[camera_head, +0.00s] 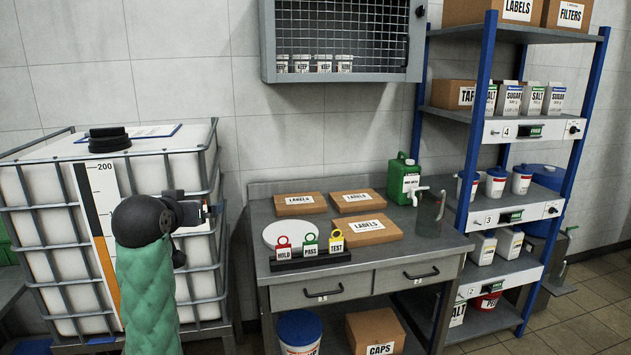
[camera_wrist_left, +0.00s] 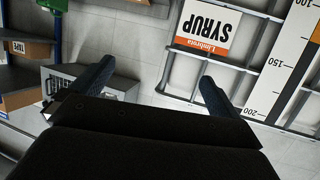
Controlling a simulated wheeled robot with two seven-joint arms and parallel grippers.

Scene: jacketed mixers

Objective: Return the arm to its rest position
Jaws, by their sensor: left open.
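My left arm, in a green quilted sleeve, rises from the bottom left of the head view in front of a caged white tank (camera_head: 195,170). My left gripper (camera_head: 207,211) is at its end, pointing right, in front of the tank's right side. In the left wrist view the two dark fingers of the left gripper (camera_wrist_left: 152,84) are spread wide apart with nothing between them. My right gripper is in neither view.
A steel bench (camera_head: 425,247) with boxes (camera_head: 299,203), a tag stand (camera_head: 311,259) and a green jug (camera_head: 403,180) stands right of the gripper. A blue-post shelf (camera_head: 470,150) is further right. The wrist view, upside down, shows a SYRUP label (camera_wrist_left: 207,27) and a scale (camera_wrist_left: 290,60).

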